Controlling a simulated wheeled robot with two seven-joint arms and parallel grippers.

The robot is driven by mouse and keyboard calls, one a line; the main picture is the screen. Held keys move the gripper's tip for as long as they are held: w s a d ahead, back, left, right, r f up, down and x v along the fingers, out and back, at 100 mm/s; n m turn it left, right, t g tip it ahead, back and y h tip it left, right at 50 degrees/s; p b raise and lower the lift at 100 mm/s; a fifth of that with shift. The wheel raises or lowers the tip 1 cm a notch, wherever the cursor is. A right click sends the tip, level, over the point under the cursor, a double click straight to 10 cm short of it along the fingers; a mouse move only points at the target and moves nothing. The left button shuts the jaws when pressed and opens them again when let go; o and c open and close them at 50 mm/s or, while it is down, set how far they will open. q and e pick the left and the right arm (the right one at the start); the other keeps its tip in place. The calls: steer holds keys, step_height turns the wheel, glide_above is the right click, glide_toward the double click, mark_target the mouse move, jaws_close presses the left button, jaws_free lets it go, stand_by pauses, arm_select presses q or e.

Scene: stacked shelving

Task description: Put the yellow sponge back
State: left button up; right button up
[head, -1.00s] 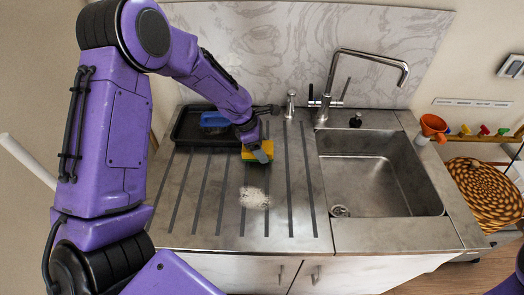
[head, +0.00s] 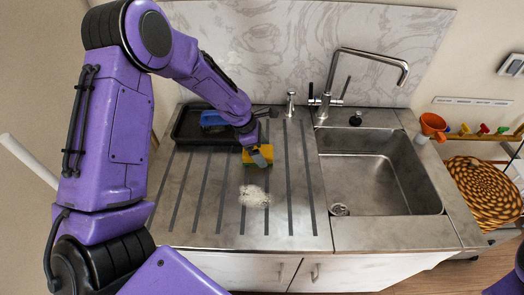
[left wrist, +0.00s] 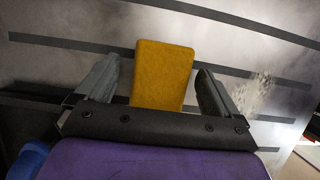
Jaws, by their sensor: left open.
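The yellow sponge (head: 249,158) lies on the ribbed steel drainboard, left of the sink, in the head view. My left gripper (head: 262,155) is right over it and hides part of it. In the left wrist view the sponge (left wrist: 163,73) stands between the two grey fingers of my left gripper (left wrist: 158,85), with a gap visible on each side. The fingers are open and do not appear to touch it. My right gripper is not in view.
A black tray (head: 186,131) with a blue item (head: 213,118) sits at the back left of the drainboard. A whitish powdery patch (head: 254,197) lies in front of the sponge. The sink (head: 375,185) and faucet (head: 325,95) are to the right. The front drainboard is otherwise clear.

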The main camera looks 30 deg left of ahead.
arm_select(q)
steer(key=v, duration=1.1)
